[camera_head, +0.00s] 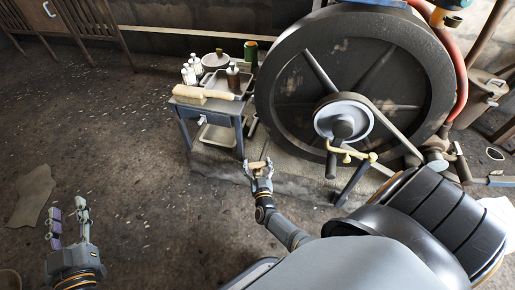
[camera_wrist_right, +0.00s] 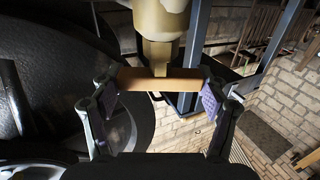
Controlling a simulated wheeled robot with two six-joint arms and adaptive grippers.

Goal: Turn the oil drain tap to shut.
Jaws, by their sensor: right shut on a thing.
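The oil drain tap appears as a tan cross bar (camera_wrist_right: 160,78) below a brass-coloured neck and body (camera_wrist_right: 160,22) in the right wrist view. My right gripper (camera_wrist_right: 158,92) has its purple-padded fingers at the two ends of that bar, shut on it. In the head view my right gripper (camera_head: 260,173) is in the middle, left of the crank, with a small tan piece (camera_head: 257,164) at its fingertips. How the tap is mounted is hidden there. My left gripper (camera_head: 69,222) is open and empty at the lower left, over the floor.
A large dark flywheel (camera_head: 290,75) stands beyond and right of my right gripper. A blue-grey table (camera_head: 210,108) with a brush and bottles stands behind. The floor at left is mostly clear.

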